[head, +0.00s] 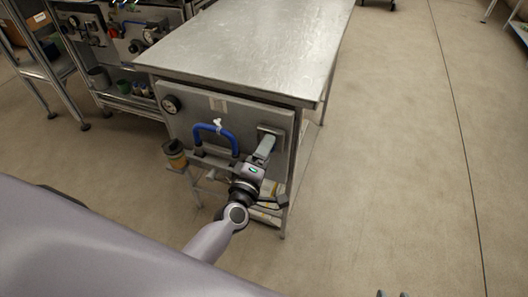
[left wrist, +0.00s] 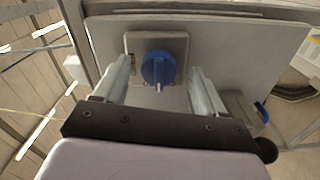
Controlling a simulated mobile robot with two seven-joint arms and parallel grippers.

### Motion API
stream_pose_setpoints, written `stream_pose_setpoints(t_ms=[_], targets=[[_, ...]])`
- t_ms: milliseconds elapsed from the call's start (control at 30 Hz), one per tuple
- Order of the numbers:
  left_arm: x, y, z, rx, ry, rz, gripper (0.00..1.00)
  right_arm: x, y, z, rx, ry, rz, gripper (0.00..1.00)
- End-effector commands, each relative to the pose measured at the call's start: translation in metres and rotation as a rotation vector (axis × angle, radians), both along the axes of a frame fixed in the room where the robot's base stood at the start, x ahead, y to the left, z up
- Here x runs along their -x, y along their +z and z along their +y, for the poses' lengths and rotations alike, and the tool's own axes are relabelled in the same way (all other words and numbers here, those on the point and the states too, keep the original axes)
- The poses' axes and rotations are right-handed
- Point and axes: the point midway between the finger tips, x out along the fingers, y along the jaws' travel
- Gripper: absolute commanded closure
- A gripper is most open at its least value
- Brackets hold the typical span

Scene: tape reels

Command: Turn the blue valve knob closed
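The blue valve knob (left wrist: 158,67) sits on a square grey plate (left wrist: 175,42) on the panel, its pointer ridge running roughly up and down in the left wrist view. My left gripper (head: 266,147) is in front of that plate at the panel's right side in the head view, where it hides the knob. In the left wrist view its two fingers are wide apart, one on each side of the knob, with a visible gap on both sides. Two small grey tips of my right gripper (head: 392,294) show apart at the bottom edge of the head view.
A blue curved handle (head: 215,131) with a white piece and a round gauge (head: 171,104) are left of the gripper on the panel. A cup-like container (head: 175,153) hangs at its lower left. A metal table (head: 250,40) is above; the floor at right is clear.

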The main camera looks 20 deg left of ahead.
Motion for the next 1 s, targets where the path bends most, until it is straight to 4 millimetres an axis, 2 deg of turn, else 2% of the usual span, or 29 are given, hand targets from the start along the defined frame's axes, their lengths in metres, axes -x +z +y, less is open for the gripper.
stream_pose_setpoints(t_ms=[333, 733, 1000], targets=[[0.004, 0.0, 0.0, -0.001, 0.001, 0.0, 0.31, 0.0, 0.001, 0.0, -0.002, -0.001, -0.001, 0.57], [0.056, 0.0, 0.0, -0.001, 0.0, 0.001, 0.31, 0.0, 0.005, 0.001, -0.004, -0.004, 0.0, 0.57], [0.071, 0.001, 0.0, -0.001, 0.0, -0.001, 0.31, 0.0, 0.006, 0.0, -0.003, -0.004, 0.001, 0.57]])
